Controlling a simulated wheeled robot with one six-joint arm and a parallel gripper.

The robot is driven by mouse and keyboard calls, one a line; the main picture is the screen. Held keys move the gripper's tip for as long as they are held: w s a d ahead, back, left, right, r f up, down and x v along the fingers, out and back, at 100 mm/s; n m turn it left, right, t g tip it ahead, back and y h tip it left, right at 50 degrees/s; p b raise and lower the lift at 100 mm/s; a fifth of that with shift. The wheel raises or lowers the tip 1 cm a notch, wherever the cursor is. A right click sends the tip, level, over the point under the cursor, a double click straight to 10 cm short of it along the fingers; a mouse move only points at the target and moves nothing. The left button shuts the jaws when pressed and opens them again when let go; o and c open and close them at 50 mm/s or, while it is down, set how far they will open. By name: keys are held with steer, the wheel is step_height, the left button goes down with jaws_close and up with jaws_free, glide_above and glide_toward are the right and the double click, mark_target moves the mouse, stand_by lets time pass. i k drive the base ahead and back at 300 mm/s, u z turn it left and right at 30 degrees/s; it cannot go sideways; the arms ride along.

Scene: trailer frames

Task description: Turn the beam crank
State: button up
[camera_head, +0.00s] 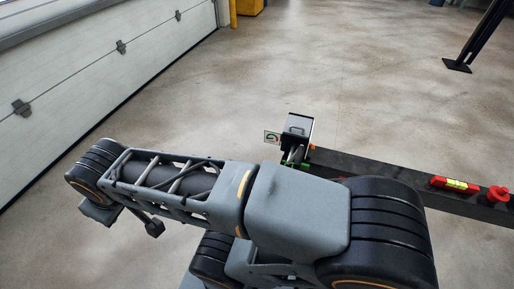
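A long dark beam (385,177) runs from the middle of the head view to the right edge. At its near-left end stands a grey and black upright fitting (298,127), with small green and orange parts at its foot. I cannot make out a crank handle for certain. My arm stretches across the lower picture to the left and covers part of the beam's near side. I see no gripper fingers.
A red level with a yellow vial (455,184) and a red knob (497,193) are on the beam. A white panelled door (90,75) lines the left. A black post (478,45) and a yellow post (233,12) stand farther back. The concrete floor between is clear.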

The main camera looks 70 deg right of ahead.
mark_target(298, 155)
steer(key=i, duration=1.35)
steer(key=z, duration=4)
steer(key=i, duration=0.5)
steer(key=z, duration=0.05)
